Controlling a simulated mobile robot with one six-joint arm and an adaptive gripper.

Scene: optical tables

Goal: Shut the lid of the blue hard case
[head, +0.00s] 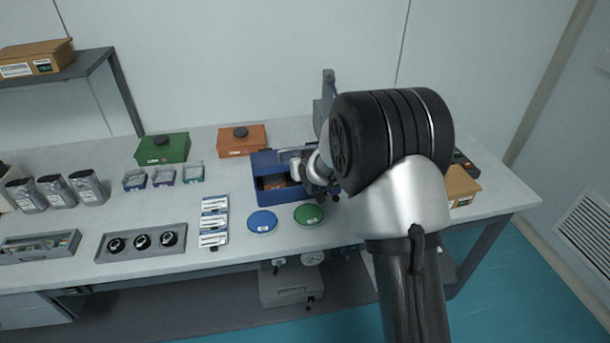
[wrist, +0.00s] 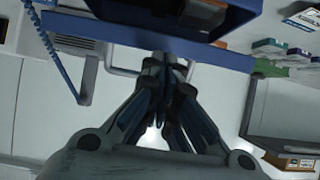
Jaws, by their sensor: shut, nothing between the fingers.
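The blue hard case (head: 270,196) stands on the bench with its lid (head: 264,160) raised at the back. Its inside shows, with something dark and brownish in it. My gripper (head: 290,155) is at the lid's upper edge, and my arm covers the case's right part. In the wrist view my gripper (wrist: 165,65) is shut and empty, its fingertips close to the blue lid edge (wrist: 210,56). I cannot tell whether they touch it.
A green box (head: 162,150) and an orange box (head: 242,145) stand left of the case. A blue round dish (head: 262,222) and a green round dish (head: 308,214) lie in front. A grey upright device (head: 322,110) stands behind my gripper.

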